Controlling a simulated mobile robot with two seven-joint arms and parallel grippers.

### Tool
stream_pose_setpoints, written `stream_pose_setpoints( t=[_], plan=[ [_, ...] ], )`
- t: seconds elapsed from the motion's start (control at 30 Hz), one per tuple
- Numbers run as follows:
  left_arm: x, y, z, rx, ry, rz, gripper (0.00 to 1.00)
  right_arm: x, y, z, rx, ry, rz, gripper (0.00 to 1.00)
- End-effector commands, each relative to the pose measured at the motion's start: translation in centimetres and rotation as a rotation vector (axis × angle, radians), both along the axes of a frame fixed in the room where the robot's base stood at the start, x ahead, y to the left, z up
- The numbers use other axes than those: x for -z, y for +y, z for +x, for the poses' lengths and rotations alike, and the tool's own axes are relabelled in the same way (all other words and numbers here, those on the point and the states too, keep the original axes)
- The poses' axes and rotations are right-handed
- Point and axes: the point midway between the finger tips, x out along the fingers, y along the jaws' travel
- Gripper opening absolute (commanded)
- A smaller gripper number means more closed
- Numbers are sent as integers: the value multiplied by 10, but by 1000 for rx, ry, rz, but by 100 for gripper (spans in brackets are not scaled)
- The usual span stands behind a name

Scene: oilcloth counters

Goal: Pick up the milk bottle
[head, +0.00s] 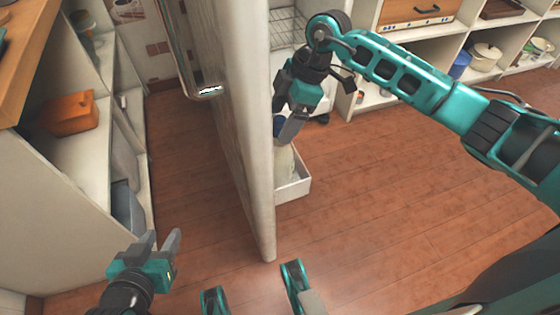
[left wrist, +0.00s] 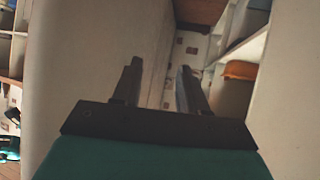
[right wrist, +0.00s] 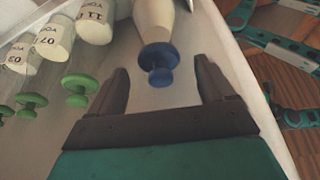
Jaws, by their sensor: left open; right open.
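The milk bottle is most likely the pale bottle with a blue cap (right wrist: 158,60) in the right wrist view; its far end is cut off. In the head view its pale body (head: 285,160) stands in a white bin behind the door-like panel, partly hidden by my gripper. My right gripper (right wrist: 163,78) is open, with the blue cap between or just ahead of its fingertips; I see no grip on it. In the head view the right gripper (head: 284,138) points down at the bottle. My left gripper (head: 164,240) is open and empty at lower left; it shows in the left wrist view (left wrist: 160,70).
The white bin (head: 294,188) has raised walls. A tall white panel (head: 245,120) stands between my grippers. An orange box (head: 68,113) sits on the left shelf. Floor right is clear.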

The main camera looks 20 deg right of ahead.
Motion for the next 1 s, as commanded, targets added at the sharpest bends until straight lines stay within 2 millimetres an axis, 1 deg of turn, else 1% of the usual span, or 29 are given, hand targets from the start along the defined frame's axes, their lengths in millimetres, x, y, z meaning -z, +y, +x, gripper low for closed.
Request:
stream_pose_setpoints(
  t=[0.03, 0.13, 0.2, 0.3, 0.5, 1.0],
  plan=[
    [5, -1, 2, 2, -3, -1, 43, 11, 3, -1, -2, 4, 0, 82],
    [13, -2, 2, 6, 6, -1, 43, 28, 7, -1, -1, 4, -1, 82],
    [14, -4, 1, 9, 10, -3, 43, 36, 12, 0, 0, 3, 1, 82],
    [11, -7, 2, 12, 7, -10, 43, 41, 14, 0, 1, 1, 0, 82],
    [8, -8, 2, 14, 6, -13, 43, 40, 14, 0, 1, 0, 0, 81],
    [9, -5, 3, 8, 2, -10, 43, 40, 14, 0, 1, 0, 0, 33]
  ],
)
